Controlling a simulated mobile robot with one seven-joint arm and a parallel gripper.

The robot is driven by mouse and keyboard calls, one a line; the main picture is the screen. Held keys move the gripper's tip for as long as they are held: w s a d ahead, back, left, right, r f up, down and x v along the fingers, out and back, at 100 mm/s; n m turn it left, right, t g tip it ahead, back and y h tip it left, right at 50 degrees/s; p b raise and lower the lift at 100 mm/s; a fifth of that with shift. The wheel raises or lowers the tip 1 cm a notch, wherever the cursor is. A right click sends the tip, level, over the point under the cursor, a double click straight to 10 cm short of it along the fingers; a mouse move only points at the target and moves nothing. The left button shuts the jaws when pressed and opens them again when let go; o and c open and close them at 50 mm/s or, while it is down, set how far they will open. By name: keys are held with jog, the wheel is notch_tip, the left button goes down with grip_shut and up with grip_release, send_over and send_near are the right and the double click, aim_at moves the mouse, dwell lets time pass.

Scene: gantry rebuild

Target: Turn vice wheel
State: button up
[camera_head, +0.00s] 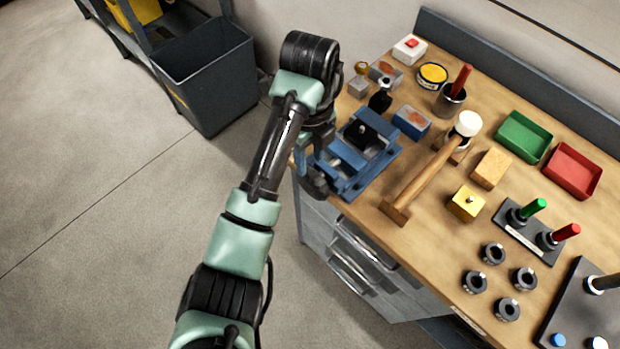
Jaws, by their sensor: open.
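A blue vice (347,158) is mounted at the left front edge of the wooden workbench. A dark part, which looks like its wheel (316,184), shows at the vice's front end by the bench edge. My arm reaches up from the bottom and bends down at the wrist beside the vice. My gripper (306,160) is open at the wheel end of the vice. The wrist and dark parts overlap there, so I cannot tell whether the fingers touch the wheel or are around it.
A yellow block (466,203), green tray (523,138) and red tray (572,171) are farther right. A grey bin (210,80) stands left. The floor at left is clear.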

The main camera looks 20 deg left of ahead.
aim_at(310, 172)
notch_tip(310, 172, down, 7)
jog(key=shift+f+p, duration=0.2)
jog(key=shift+p, duration=0.5)
grip_shut()
